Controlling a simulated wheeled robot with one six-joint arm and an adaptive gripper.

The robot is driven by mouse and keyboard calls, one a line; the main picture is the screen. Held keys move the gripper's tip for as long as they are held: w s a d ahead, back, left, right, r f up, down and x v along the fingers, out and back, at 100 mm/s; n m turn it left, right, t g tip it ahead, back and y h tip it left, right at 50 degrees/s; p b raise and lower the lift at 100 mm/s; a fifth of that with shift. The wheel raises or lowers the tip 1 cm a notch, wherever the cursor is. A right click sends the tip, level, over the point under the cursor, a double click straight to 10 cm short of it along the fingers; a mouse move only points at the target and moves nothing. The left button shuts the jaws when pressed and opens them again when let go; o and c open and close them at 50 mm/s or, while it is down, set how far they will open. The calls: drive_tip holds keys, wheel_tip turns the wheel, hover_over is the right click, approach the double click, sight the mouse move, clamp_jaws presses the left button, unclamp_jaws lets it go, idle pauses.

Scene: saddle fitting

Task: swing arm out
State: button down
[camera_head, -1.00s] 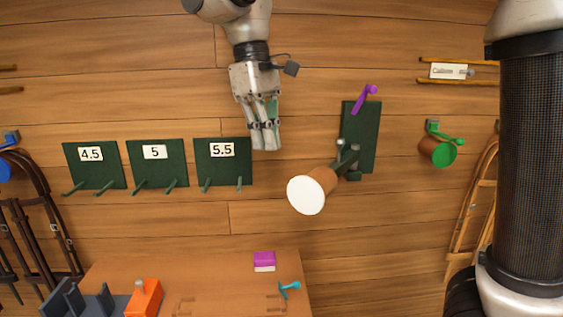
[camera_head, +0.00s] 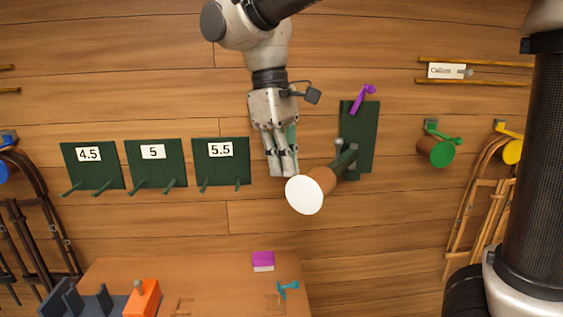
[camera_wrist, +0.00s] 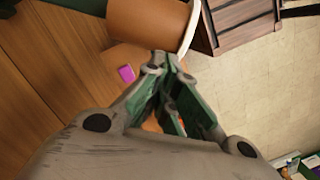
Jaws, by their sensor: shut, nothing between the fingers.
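A swing arm (camera_head: 344,160) juts from a dark green wall plate (camera_head: 361,130). At its end is a brown cylinder with a white round face (camera_head: 305,195), pointing down and left. A purple handle (camera_head: 362,98) is at the plate's top. My gripper (camera_head: 283,174) is shut and empty, just left of the cylinder; whether they touch I cannot tell. In the wrist view the fingertips (camera_wrist: 163,62) lie close beside the brown cylinder (camera_wrist: 150,20), which fills the top middle.
Three green panels marked 4.5 (camera_head: 90,180), 5 (camera_head: 155,180) and 5.5 (camera_head: 220,175) with pegs are at left. A wooden table (camera_head: 215,290) below holds an orange block (camera_head: 143,298), a purple block (camera_head: 263,260) and a teal handle (camera_head: 287,290). A green-capped cylinder (camera_head: 441,156) hangs at right.

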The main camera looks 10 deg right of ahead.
sight(321, 196)
drive_tip(key=s+d+n, duration=0.1)
drive_tip(key=s+d, duration=0.2)
drive_tip(key=s+d+n, duration=0.2)
drive_tip(key=d, duration=0.1)
drive_tip(key=shift+s+n, duration=0.3)
drive_tip(key=shift+s, duration=0.1)
drive_tip(key=s+d+n, duration=0.2)
drive_tip(key=s+d, duration=0.1)
drive_tip(key=d, duration=0.4)
drive_tip(key=shift+s+d+t, duration=0.3)
drive_tip(key=shift+d+t, duration=0.05)
drive_tip(key=shift+t, duration=0.05)
drive_tip(key=shift+h, duration=0.3)
drive_tip(key=shift+a, duration=0.1)
